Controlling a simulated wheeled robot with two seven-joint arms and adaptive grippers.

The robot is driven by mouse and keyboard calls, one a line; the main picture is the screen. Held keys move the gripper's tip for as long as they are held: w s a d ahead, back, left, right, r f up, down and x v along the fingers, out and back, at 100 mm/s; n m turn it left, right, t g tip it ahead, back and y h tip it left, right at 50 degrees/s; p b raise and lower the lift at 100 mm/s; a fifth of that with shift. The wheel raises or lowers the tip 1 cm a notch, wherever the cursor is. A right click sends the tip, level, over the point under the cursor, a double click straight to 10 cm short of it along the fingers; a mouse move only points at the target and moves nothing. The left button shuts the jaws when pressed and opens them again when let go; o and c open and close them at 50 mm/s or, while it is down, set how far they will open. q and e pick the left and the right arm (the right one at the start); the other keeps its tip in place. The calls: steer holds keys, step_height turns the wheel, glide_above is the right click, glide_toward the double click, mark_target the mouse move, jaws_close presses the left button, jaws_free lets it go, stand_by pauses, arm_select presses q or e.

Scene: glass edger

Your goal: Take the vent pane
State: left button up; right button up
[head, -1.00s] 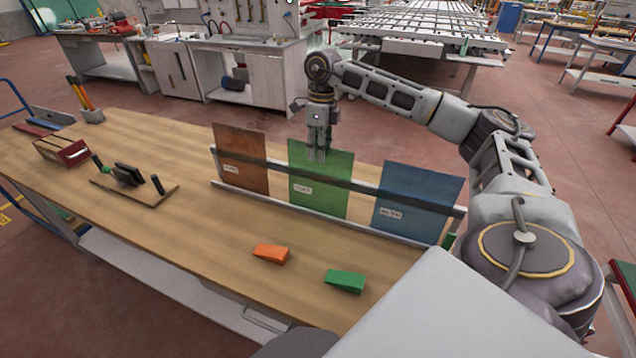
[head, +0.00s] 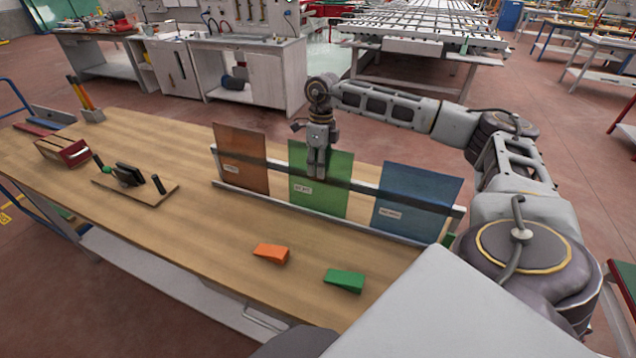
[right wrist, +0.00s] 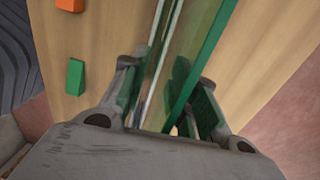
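Three panes stand upright in a rack (head: 240,198) on the wooden table: a brown one (head: 241,150), a green one (head: 325,195) in the middle and a blue one (head: 425,185). Each has a small white label, too small to read surely, so I cannot confirm which is the vent pane. My right gripper (head: 316,170) points down at the top of the green pane. In the right wrist view its fingers (right wrist: 163,95) are spread, one on each side of the green pane's edge (right wrist: 205,60), with a visible gap. My left gripper is not in view.
An orange wedge (head: 271,253) and a green wedge (head: 344,281) lie in front of the rack. A board with dark tools (head: 130,180), a red box (head: 63,152) and a pencil holder (head: 92,115) are at the left. The table's middle is clear.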

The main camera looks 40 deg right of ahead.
jaws_close()
steer(key=shift+r, duration=0.15)
stand_by(0.4)
steer(key=shift+w+r, duration=0.1)
steer(key=shift+r, duration=0.5)
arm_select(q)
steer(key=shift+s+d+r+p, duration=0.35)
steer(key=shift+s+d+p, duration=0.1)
arm_select(e)
step_height(320, 180, up, 17)
steer(key=shift+f, duration=0.2)
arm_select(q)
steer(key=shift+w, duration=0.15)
